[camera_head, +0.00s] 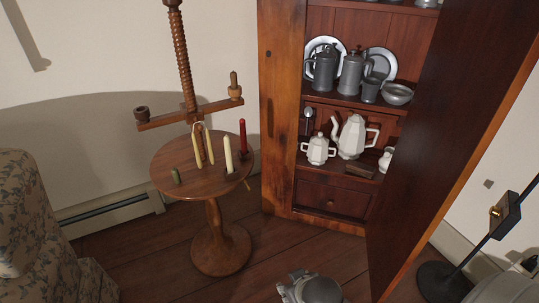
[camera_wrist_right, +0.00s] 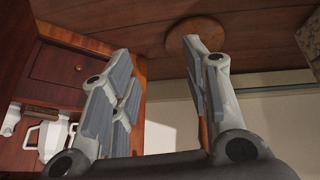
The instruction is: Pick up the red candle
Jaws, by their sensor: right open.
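The red candle (camera_head: 243,136) stands upright near the right edge of a small round wooden table (camera_head: 190,187) in the head view. A cream candle (camera_head: 228,155) stands just in front of it and to the left. My right gripper (camera_head: 298,282) shows only partly at the bottom edge of the head view, well below and to the right of the candle. In the right wrist view, its fingers (camera_wrist_right: 156,58) are spread apart with nothing between them. The candle does not show there. My left gripper is not in view.
Pale hanging candles (camera_head: 196,145) and a short green candle (camera_head: 176,176) are on the table's left side. A wooden screw-post candle stand (camera_head: 187,70) rises behind. A cabinet with pewter and white teapots (camera_head: 352,135) stands right, its door (camera_head: 440,140) open. A floral armchair (camera_head: 40,215) is left.

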